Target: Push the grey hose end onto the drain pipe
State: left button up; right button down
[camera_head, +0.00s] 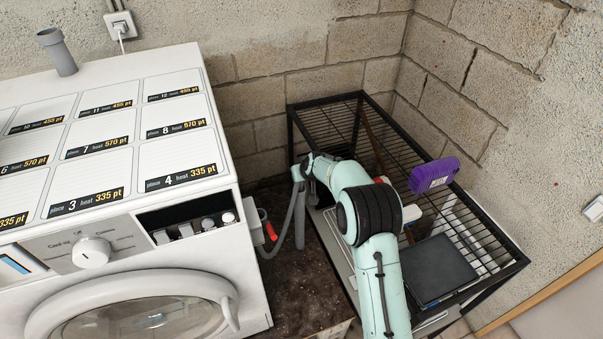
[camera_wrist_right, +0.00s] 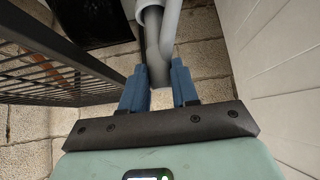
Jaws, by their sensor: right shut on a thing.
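The grey hose (camera_head: 272,249) loops low beside the washing machine and rises to my right gripper (camera_head: 304,172). A grey upright pipe (camera_head: 300,228), apparently the drain pipe, stands close beside the hose, below the gripper. In the right wrist view, the blue fingers of my right gripper (camera_wrist_right: 159,88) are closed around grey tubing. A light grey curved tube (camera_wrist_right: 170,28) and a darker grey tube (camera_wrist_right: 152,42) run side by side there. The fingers and wrist hide the joint, so I cannot tell whether hose end and pipe meet. My left gripper is out of view.
The white washing machine (camera_head: 120,236) stands left, with a short grey pipe (camera_head: 58,53) upright on top. A red valve handle (camera_head: 271,232) is near the hose.

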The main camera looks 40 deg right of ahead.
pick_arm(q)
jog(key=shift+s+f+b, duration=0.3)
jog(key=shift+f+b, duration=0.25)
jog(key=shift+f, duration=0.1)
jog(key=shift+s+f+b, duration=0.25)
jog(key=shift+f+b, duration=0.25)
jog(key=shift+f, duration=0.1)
pick_arm(e)
jog(key=shift+f, duration=1.55)
jog(key=shift+c, duration=1.4)
grip_release()
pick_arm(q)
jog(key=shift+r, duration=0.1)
pick_arm(e)
jog(key=shift+r, duration=0.1)
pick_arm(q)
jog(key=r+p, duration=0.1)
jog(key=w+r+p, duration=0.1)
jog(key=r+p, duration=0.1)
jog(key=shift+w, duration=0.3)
pick_arm(e)
notch_tip(320, 180, up, 5)
jog(key=shift+f, duration=0.1)
